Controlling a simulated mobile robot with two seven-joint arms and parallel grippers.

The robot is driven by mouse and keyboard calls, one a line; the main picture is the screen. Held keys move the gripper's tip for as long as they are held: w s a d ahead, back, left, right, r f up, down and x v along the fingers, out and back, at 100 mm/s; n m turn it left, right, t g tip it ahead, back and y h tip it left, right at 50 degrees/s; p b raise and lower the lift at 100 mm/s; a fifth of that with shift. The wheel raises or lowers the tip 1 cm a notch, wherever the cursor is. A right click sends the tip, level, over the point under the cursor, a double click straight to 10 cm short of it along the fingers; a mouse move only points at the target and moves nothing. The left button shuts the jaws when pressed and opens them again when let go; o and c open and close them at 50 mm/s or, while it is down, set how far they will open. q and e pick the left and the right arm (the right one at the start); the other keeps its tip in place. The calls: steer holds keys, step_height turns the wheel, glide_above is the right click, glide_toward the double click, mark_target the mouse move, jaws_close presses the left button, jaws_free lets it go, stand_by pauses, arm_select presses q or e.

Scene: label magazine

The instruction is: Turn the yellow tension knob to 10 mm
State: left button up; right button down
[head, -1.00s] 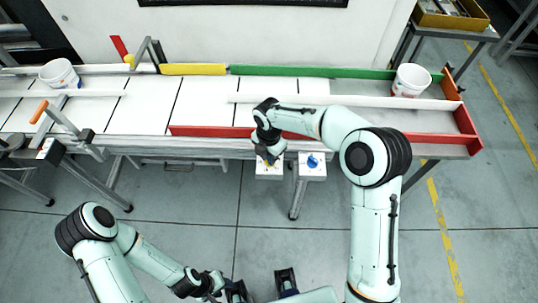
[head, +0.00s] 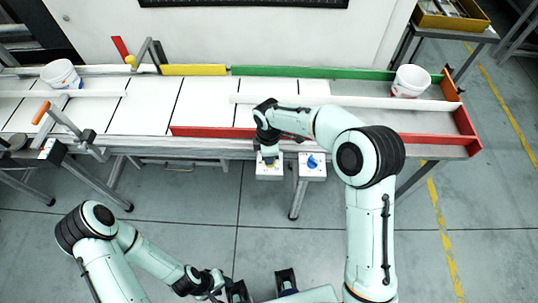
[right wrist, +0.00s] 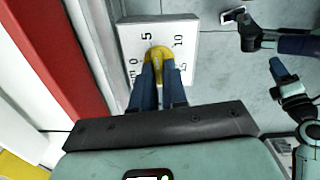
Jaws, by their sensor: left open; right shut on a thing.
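The yellow tension knob (right wrist: 157,54) sits on a white plate (right wrist: 186,28) printed with 0, 5, 10 and 15. In the right wrist view its upper end lies between the 5 and the 10; I cannot read its exact setting. My right gripper (right wrist: 160,72) is shut on the knob, with a blue finger on each side. In the head view my right gripper (head: 268,160) is over the white knob box (head: 269,174) and mostly hides the knob. My left gripper (head: 262,286) is open and empty at the bottom of the head view, away from the conveyor.
A second white box with a blue knob (head: 312,161) stands just right of the yellow knob's box. The conveyor's red rail (head: 215,132) runs close behind. White buckets (head: 60,74) (head: 410,80) stand at both ends. The floor in front is clear.

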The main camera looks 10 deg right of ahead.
steer(key=m, duration=0.5)
steer(key=shift+w+m, duration=0.1)
steer(key=shift+m, duration=0.2)
steer(key=m, duration=0.4)
steer(key=shift+m, duration=0.3)
steer(key=shift+d, duration=0.1)
steer(key=c, duration=1.2)
jaws_free()
steer(key=shift+o, duration=0.2)
steer(key=shift+r, duration=0.1)
step_height(320, 180, up, 13)
steer(key=shift+r+p, duration=0.15)
steer(key=shift+p, duration=0.3)
